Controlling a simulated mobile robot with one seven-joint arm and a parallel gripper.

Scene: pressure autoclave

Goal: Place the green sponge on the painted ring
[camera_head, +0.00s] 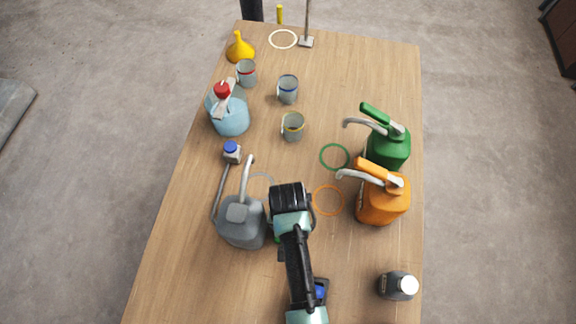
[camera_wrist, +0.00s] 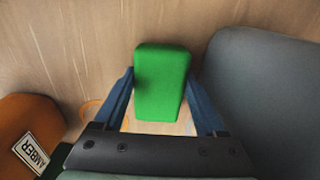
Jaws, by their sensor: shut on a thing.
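The green sponge (camera_wrist: 160,84) is a bright green block, held between the two blue fingers of my gripper (camera_wrist: 159,76) in the wrist view. In the head view, my arm hides most of the gripper, and only a sliver of green (camera_head: 276,238) shows beside it. Several painted rings lie on the table: a white ring (camera_head: 271,43) at the far end, a green ring (camera_head: 321,158), an orange ring (camera_head: 314,200) right of my arm, and a grey ring (camera_head: 262,175) left of it, partly hidden. The frames do not show whether the sponge touches the table.
A grey jug (camera_head: 241,222) stands close left of my gripper. Orange (camera_head: 383,203) and green (camera_head: 388,148) jugs stand right, a dark bottle (camera_head: 397,287) nearer. A blue container (camera_head: 229,116), several metal cups (camera_head: 288,89) and a yellow funnel (camera_head: 239,48) stand farther off.

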